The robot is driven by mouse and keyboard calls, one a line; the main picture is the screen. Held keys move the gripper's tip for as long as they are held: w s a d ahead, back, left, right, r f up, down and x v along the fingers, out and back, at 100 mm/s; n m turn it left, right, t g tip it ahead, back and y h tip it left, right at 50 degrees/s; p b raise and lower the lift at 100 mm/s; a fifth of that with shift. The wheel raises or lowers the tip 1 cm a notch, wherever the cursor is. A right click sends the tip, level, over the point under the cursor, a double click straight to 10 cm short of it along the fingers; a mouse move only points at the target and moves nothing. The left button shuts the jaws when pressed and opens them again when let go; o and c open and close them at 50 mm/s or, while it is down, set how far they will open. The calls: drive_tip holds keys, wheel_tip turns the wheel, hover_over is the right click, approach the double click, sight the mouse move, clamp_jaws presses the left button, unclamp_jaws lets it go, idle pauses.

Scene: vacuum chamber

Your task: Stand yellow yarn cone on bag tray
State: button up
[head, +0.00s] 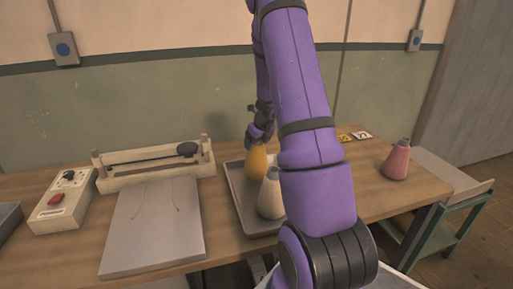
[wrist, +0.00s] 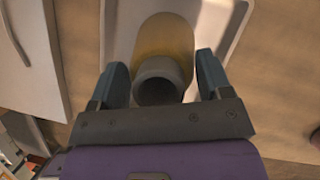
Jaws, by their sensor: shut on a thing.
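The yellow yarn cone (head: 257,163) is over the back part of a grey rimmed tray (head: 233,187), which I take for the bag tray. The cone looks upright. I cannot tell whether its base touches the tray. My gripper (head: 261,138) is shut on the cone's upper end, coming from above. In the wrist view the cone (wrist: 165,42), with its grey open tube top, sits between the two fingers of my gripper (wrist: 160,82). The tray (wrist: 222,22) lies beneath it. A cream cone (head: 270,197) stands on the tray's front part, close to the yellow one.
A pink cone (head: 397,160) stands at the table's right. A flat grey plate (head: 150,232) lies left of the tray, with a wooden frame (head: 155,168) behind it and a control box (head: 64,203) farther left. A green cart (head: 440,205) stands right. My arm hides the table's middle.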

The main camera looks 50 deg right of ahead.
drive_tip(key=shift+f, duration=1.1)
drive_tip(key=o, duration=1.5)
